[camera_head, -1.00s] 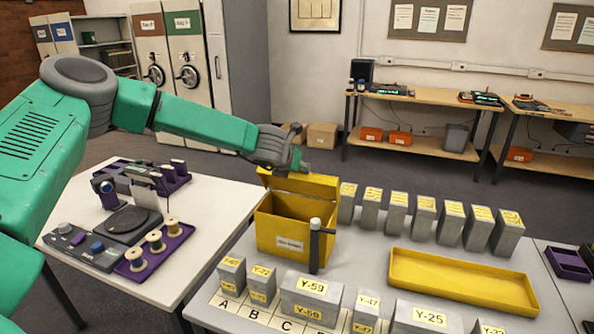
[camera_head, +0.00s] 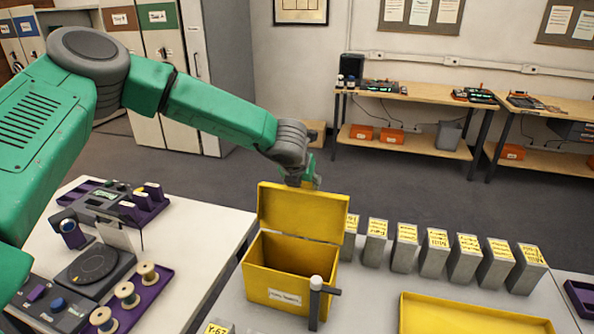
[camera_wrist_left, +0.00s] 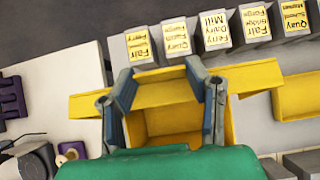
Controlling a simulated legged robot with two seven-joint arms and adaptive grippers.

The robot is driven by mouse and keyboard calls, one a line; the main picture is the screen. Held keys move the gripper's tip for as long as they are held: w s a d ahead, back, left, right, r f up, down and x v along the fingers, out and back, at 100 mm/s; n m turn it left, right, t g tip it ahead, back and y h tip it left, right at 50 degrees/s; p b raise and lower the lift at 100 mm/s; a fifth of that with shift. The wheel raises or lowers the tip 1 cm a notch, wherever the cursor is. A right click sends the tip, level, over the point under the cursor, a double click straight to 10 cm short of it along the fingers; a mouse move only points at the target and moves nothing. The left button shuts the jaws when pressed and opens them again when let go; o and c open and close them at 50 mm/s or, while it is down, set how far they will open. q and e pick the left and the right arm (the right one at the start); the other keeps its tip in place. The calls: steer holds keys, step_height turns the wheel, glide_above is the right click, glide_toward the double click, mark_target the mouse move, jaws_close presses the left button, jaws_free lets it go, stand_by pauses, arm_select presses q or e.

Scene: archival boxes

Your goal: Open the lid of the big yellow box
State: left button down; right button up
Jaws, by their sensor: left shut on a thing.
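The big yellow box (camera_head: 275,287) stands on the grey table with a white label on its front. Its lid (camera_head: 302,213) stands raised, nearly upright, at the back edge, and the dark inside of the box shows. My left gripper (camera_head: 303,183) is at the lid's top edge, partly hidden behind it. In the left wrist view, the gripper's fingers (camera_wrist_left: 166,92) straddle the yellow lid (camera_wrist_left: 250,78), shut on it. The exact contact is partly hidden. My right gripper is not in view.
A grey post with a side handle (camera_head: 315,300) stands right in front of the box. A row of labelled grey boxes (camera_head: 434,254) stands behind and to the right. A yellow tray (camera_head: 470,318) lies at the front right. A white table (camera_head: 190,250) with equipment is at left.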

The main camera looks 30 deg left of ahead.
arm_select(q)
steer(key=shift+w+r, duration=0.2)
steer(key=shift+r, duration=0.15)
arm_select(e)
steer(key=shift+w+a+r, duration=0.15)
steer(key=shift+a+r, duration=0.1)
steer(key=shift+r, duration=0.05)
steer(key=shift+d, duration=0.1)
arm_select(q)
steer(key=c, duration=1)
jaws_free()
steer(key=shift+o, duration=0.8)
steer(key=shift+s+f, duration=0.1)
steer(key=shift+s, duration=0.05)
steer(key=shift+a, duration=0.1)
steer(key=v, duration=1.1)
steer(key=shift+r, duration=0.35)
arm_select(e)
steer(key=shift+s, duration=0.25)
arm_select(q)
steer(key=shift+s, duration=0.15)
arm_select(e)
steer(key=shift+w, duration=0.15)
